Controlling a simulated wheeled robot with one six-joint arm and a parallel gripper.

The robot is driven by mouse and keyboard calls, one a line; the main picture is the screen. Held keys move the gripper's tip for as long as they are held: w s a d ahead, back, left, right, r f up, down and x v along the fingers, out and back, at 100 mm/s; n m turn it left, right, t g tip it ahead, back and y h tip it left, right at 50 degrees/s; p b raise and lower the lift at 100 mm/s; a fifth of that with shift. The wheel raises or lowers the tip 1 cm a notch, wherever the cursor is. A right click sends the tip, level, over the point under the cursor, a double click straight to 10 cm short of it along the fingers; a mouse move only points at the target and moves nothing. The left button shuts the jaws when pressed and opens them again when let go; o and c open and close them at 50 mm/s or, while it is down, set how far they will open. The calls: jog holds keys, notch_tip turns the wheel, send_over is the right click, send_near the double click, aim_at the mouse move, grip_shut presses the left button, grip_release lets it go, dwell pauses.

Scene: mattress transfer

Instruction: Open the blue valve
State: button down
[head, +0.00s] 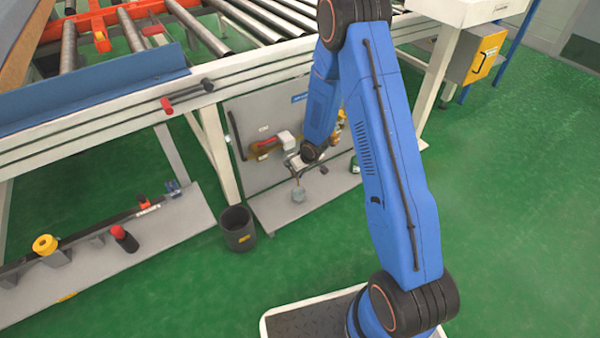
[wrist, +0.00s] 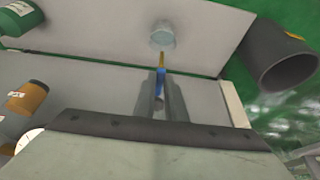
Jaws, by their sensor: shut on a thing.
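The blue valve shows in the wrist view as a narrow blue handle (wrist: 160,80) with a yellow end, seen edge-on between my fingers. My gripper (wrist: 160,98) is shut on this blue handle. In the head view my gripper (head: 297,164) is low in front of the grey panel (head: 255,117) under the conveyor. The handle is too small or hidden to make out there, and my arm covers part of the panel. The valve's body and how far the handle is turned cannot be told.
A dark bin (head: 237,228) stands left of the panel's base plate; it also shows in the wrist view (wrist: 283,62). A red-handled fitting (head: 268,145) is on the panel. A low shelf with yellow (head: 45,244) and red (head: 123,238) knobs is left. Green floor is clear at right.

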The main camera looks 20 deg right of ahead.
jog(key=c, duration=1.8)
grip_release()
jog(key=v, duration=1.7)
jog(key=shift+r, duration=0.2)
jog(key=shift+s, duration=0.1)
jog(key=shift+d, duration=0.1)
